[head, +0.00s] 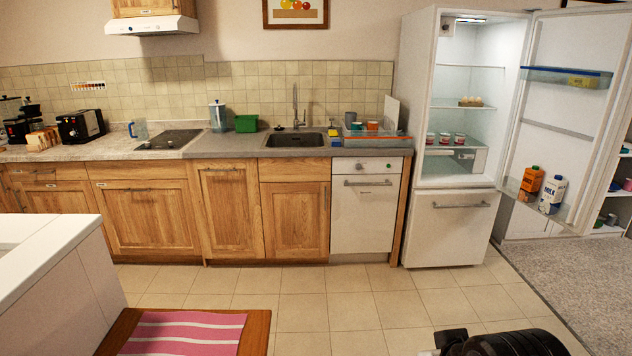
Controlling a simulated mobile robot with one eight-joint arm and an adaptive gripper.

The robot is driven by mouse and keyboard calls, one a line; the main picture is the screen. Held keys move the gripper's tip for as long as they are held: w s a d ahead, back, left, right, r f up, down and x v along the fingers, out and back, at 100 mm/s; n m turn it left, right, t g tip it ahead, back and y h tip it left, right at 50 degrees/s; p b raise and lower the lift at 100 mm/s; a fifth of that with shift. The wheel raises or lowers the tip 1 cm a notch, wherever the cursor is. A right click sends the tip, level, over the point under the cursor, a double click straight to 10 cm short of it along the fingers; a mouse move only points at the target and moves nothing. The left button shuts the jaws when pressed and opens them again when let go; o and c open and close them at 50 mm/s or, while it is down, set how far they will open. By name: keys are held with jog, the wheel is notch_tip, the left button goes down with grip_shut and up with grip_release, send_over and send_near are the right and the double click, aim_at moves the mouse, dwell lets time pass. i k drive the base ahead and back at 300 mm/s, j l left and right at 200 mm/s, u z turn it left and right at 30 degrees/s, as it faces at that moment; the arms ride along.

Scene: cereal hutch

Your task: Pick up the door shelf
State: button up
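The fridge (420,130) stands at the right with its door (568,110) swung wide open to the right. A clear door shelf with a blue rim (545,76) sits high on the door's inner side, with a yellow item (581,82) in it. A lower clear door shelf (516,190) holds an orange carton and a white milk carton. A narrow bar (557,128) crosses the door between them. Black parts at the bottom edge seem to be my gripper (446,342), well below and in front of the fridge. Its fingers are not clear, and nothing held is visible.
The tiled floor (345,300) before the fridge is clear. A grey carpet (590,270) lies right of it. A wooden table with a pink striped mat (185,335) and a white counter (40,250) stand at lower left. Fridge shelves hold small jars (445,138).

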aim_at(357, 140)
jog(key=i, duration=0.95)
jog(key=i+z, duration=0.1)
jog(key=i, duration=0.85)
jog(key=i+j, duration=0.15)
jog(key=i, duration=0.8)
jog(key=i+j, duration=0.1)
jog(key=i, duration=0.85)
jog(key=i+j+z, duration=0.1)
jog(key=i, duration=0.85)
